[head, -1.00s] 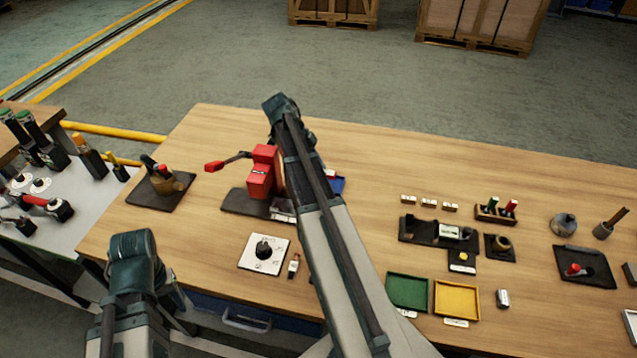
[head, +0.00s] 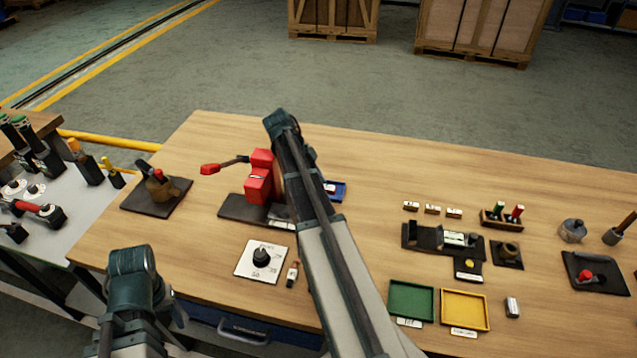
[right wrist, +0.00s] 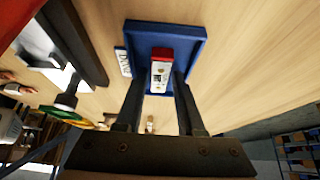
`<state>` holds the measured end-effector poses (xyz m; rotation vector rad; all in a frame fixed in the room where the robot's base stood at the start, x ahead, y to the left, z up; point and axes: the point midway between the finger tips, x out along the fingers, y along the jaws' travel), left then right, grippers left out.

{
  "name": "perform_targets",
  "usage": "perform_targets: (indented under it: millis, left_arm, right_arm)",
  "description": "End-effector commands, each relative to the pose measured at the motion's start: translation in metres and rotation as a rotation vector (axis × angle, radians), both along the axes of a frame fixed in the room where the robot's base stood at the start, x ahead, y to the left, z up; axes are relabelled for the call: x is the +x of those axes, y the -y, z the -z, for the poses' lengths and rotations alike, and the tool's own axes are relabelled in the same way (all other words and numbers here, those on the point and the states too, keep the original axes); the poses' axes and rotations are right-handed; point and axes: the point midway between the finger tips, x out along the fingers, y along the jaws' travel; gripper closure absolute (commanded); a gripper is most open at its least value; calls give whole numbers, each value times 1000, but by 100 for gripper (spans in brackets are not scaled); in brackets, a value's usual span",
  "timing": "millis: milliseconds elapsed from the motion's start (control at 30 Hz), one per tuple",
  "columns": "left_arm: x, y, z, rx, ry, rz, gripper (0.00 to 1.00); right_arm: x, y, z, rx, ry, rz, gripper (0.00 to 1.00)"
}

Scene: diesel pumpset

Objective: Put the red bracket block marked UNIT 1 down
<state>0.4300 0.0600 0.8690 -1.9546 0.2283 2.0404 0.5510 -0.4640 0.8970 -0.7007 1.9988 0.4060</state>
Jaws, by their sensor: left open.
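A small red block with a white label (right wrist: 161,70) shows in the right wrist view, over the floor of a blue tray (right wrist: 197,42); its lettering is too small to read for sure. The two fingers of my right gripper (right wrist: 160,88) stand on either side of it, with blue tray showing in the gaps, so the gripper looks open. In the head view the blue tray (head: 341,192) is partly hidden behind my right arm, and the right gripper is hidden there. My left gripper (head: 178,305) is open and empty in front of the table's front left edge.
A red pump unit with a lever (head: 259,177) stands left of my right arm. A white dial plate (head: 262,261) lies nearer the front. Green (head: 411,301) and yellow (head: 465,309) trays lie to the right. The wood behind the blue tray is clear.

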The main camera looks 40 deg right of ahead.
Motion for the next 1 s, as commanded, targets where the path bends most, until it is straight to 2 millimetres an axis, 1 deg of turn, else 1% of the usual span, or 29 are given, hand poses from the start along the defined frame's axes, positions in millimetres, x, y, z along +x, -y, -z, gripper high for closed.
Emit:
perform_targets:
  millis: [367, 533, 667, 767, 1000]
  left_arm:
    - [0, 0, -2, 0, 0, 0, 41]
    - [0, 0, -11, 0, 0, 0, 41]
    - [0, 0, -24, 0, 0, 0, 41]
    - [0, 0, -37, 0, 0, 0, 41]
    - [0, 0, -74, 0, 0, 0, 41]
  right_arm:
    - [0, 0, -2, 0, 0, 0, 58]
    - [3, -2, -11, 0, 0, 0, 58]
    - [8, -5, -24, 0, 0, 0, 58]
    - [13, -9, -37, 0, 0, -1, 58]
    - [29, -22, -74, 0, 0, -1, 58]
